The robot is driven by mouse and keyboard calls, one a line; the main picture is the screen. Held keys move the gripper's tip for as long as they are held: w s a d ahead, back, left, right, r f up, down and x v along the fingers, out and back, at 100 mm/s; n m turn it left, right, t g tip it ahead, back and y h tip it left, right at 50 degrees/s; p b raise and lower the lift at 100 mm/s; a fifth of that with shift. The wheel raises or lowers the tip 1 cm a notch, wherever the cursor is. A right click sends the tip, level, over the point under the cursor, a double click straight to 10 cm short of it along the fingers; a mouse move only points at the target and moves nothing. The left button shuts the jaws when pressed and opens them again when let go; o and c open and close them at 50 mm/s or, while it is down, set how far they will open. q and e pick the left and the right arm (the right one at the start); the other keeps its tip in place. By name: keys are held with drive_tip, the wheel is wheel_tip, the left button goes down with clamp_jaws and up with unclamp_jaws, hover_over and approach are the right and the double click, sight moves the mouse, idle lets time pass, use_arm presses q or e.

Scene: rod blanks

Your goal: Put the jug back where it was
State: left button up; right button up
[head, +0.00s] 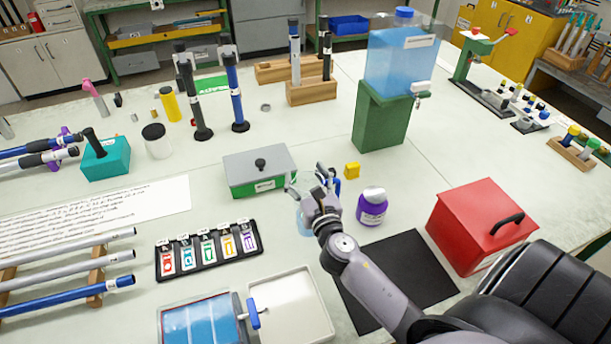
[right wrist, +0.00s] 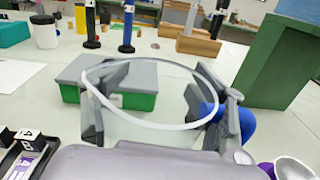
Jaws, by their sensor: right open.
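A clear jug (head: 304,222) stands on the pale bench, partly hidden by my right gripper (head: 308,184). In the right wrist view its pale round rim (right wrist: 152,125) lies between the two fingers. The right gripper is open, with one finger on each side of the jug; I cannot tell whether they touch it. A blue part (right wrist: 236,122) shows beside the right-hand finger; I cannot tell whether it is the jug's handle. My left gripper is not in view.
A green and grey box (head: 258,170) stands just left of the jug. A purple-labelled jar (head: 372,207) and a yellow block (head: 352,170) are to the right. A blue water tank (head: 400,62) sits on a green stand (head: 380,120) behind. A red box (head: 480,225) is at right.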

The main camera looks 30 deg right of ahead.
drive_tip(key=shift+o, duration=0.7)
drive_tip(key=shift+r, duration=0.1)
drive_tip(key=shift+s+a, duration=0.1)
drive_tip(key=shift+s, duration=0.2)
drive_tip(key=b+v, duration=0.3)
drive_tip(key=v, duration=0.8)
drive_tip(key=shift+s, duration=0.2)
